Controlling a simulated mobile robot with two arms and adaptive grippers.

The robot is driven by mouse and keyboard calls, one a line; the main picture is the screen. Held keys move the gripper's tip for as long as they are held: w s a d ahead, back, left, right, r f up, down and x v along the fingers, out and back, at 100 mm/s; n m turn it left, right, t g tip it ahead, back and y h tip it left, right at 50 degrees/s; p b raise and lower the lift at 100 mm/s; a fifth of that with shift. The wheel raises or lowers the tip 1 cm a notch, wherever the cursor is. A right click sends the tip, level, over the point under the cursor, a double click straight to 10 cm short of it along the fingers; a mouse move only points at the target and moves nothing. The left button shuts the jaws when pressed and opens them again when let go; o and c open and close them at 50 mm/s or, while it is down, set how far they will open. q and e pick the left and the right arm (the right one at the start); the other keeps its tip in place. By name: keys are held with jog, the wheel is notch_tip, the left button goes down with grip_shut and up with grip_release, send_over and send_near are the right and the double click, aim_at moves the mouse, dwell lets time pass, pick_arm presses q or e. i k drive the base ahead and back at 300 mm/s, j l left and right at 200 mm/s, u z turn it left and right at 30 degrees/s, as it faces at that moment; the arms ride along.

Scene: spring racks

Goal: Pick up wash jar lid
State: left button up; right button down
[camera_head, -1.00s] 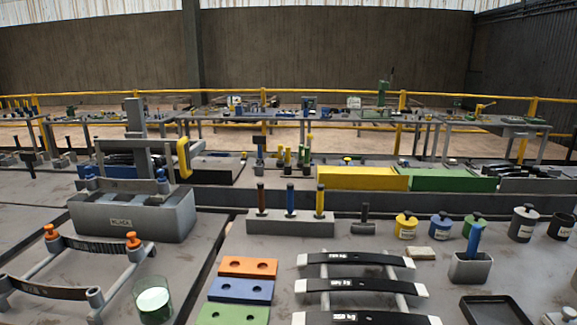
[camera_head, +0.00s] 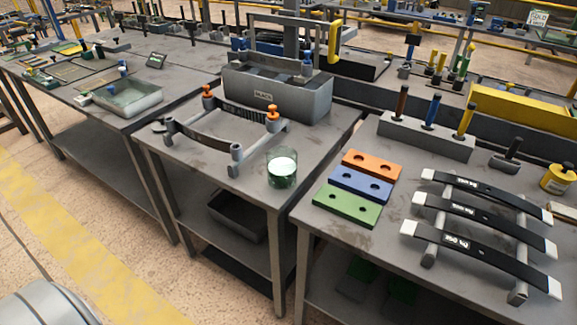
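A glass jar (camera_head: 282,170) with pale green-white contents stands open near the front right corner of the middle table. A small dark grey piece (camera_head: 158,126) lies by the left end of the spring rack on that table. It may be the wash jar lid, but it is too small to tell. Neither of my grippers is in view.
A spring rack (camera_head: 234,154) with orange knobs and a grey tank (camera_head: 264,96) stand on the middle table. The right table holds orange, blue and green blocks (camera_head: 346,206) and a rack of black leaf springs (camera_head: 481,243). A tray (camera_head: 127,101) sits on the left table.

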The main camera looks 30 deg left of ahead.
aim_at(160, 125)
jog(key=u, duration=1.7)
jog(key=z, duration=0.3)
jog(key=i+j+z, duration=0.8)
jog(key=i+j, duration=0.1)
jog(key=j, duration=0.1)
